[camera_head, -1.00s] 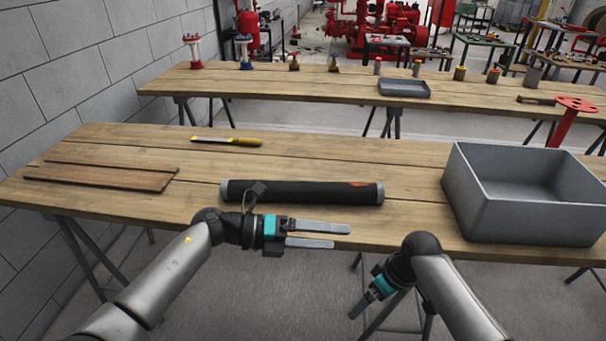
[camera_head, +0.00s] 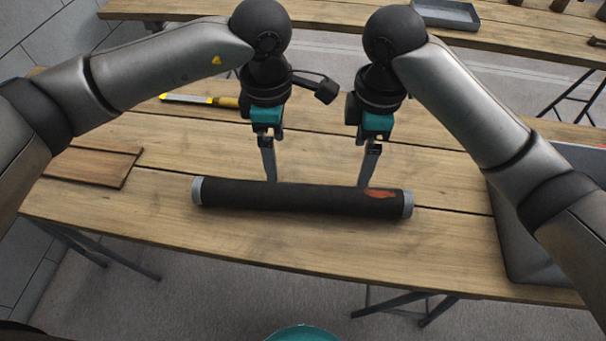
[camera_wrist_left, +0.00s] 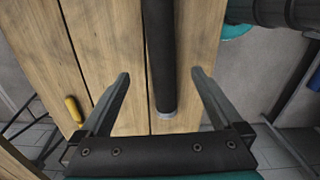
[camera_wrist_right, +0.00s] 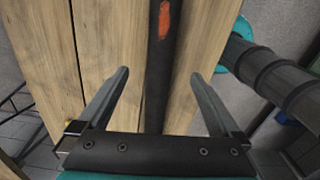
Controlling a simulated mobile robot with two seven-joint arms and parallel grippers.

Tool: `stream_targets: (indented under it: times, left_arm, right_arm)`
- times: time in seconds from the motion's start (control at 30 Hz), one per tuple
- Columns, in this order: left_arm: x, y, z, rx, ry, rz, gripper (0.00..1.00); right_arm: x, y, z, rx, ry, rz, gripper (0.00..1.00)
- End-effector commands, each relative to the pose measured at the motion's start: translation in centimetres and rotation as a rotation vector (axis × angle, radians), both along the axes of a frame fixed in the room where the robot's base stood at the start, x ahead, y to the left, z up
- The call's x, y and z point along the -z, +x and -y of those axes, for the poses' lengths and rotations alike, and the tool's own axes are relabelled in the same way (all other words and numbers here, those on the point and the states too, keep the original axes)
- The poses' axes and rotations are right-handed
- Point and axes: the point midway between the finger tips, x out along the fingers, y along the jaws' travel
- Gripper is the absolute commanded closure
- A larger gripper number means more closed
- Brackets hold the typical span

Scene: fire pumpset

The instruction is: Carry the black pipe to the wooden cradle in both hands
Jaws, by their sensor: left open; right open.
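The black pipe (camera_head: 300,197) lies across the near part of the wooden table, with grey end caps and a red-orange patch toward its right end. My left gripper (camera_head: 271,180) points down at the pipe left of its middle. My right gripper (camera_head: 362,184) points down near the red-orange patch. Both are open. The pipe runs between the spread fingers in the left wrist view (camera_wrist_left: 162,60) and the right wrist view (camera_wrist_right: 158,70), with gaps on both sides. The fingertips' height against the pipe is hard to tell. A flat brown wooden piece, apparently the cradle (camera_head: 95,165), lies at the table's left.
A yellow-handled tool (camera_head: 200,99) lies behind my left gripper. A grey bin (camera_head: 535,235) stands at the right, partly behind my right arm. A second table (camera_head: 330,30) with a grey tray (camera_head: 446,14) is behind. Bare tabletop lies between pipe and brown piece.

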Motion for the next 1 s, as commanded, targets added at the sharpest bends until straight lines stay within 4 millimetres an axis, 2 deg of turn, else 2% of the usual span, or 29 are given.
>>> stream_targets:
  times: [0.3,0.47,1.0]
  left_arm:
    - [0.1,0.0,0.0,0.001,0.001,0.0,0.0]
    - [1.2,-0.1,0.0,0.0,-0.001,-0.003,0.0]
    - [11.4,-0.2,0.1,0.0,0.0,-0.004,0.0]
  right_arm:
    - [0.1,0.0,0.0,0.0,0.0,0.0,0.0]
    - [1.2,-0.1,0.0,0.001,0.0,-0.004,0.0]
    - [11.4,-0.1,0.0,0.001,-0.001,-0.003,0.0]
